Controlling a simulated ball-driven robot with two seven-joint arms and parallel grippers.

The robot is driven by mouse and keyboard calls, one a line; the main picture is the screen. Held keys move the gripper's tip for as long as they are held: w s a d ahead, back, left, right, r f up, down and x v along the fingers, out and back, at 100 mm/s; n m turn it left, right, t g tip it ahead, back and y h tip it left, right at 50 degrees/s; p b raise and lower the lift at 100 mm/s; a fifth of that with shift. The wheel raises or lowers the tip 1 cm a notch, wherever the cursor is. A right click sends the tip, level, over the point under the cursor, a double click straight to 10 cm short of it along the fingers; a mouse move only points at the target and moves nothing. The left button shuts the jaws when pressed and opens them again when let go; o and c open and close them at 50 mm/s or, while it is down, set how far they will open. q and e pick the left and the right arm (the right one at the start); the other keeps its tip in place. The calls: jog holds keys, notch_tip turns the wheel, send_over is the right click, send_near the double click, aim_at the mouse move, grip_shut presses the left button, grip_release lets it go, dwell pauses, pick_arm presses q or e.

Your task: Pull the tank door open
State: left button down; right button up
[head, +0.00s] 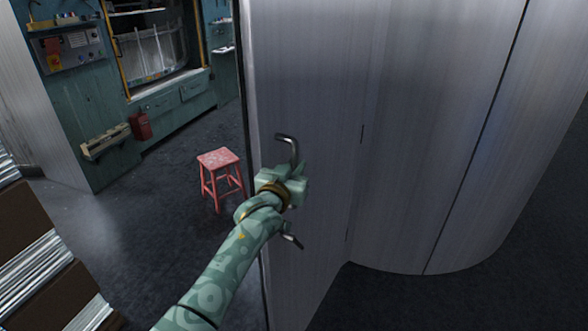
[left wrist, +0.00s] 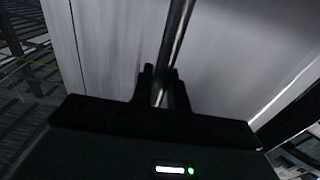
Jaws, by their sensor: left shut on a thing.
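The tank door (head: 310,75) is a tall brushed-metal panel in the middle of the head view, and it fills much of the left wrist view (left wrist: 225,55). Its bent metal handle (head: 287,140) stands on the face near the door's left edge. My left gripper (head: 290,172) is shut on the handle, hiding its middle part; the upper bend and lower end show. In the left wrist view the handle bar (left wrist: 176,40) runs down between the two dark fingers (left wrist: 162,90). My right gripper is not in view.
A curved metal tank wall (head: 430,140) is right of the door. A red stool (head: 220,175) stands on the dark floor beyond the door's left edge. A teal workbench (head: 170,105) with a window is behind it. Stacked brown and silver material (head: 45,260) is at lower left.

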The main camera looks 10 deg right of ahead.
pick_arm(q)
jog(key=shift+r, duration=0.35)
jog(key=c, duration=1.5)
grip_release()
jog(key=shift+d, duration=0.1)
jog(key=shift+o, duration=0.2)
jog(key=shift+w+d+f, duration=0.1)
jog(key=shift+f, duration=0.15)
jog(key=shift+s+a, duration=0.35)
jog(key=p+v, duration=0.1)
jog(key=v, duration=1.4)
jog(key=shift+s+p, duration=0.15)
jog(key=shift+p, duration=0.25)
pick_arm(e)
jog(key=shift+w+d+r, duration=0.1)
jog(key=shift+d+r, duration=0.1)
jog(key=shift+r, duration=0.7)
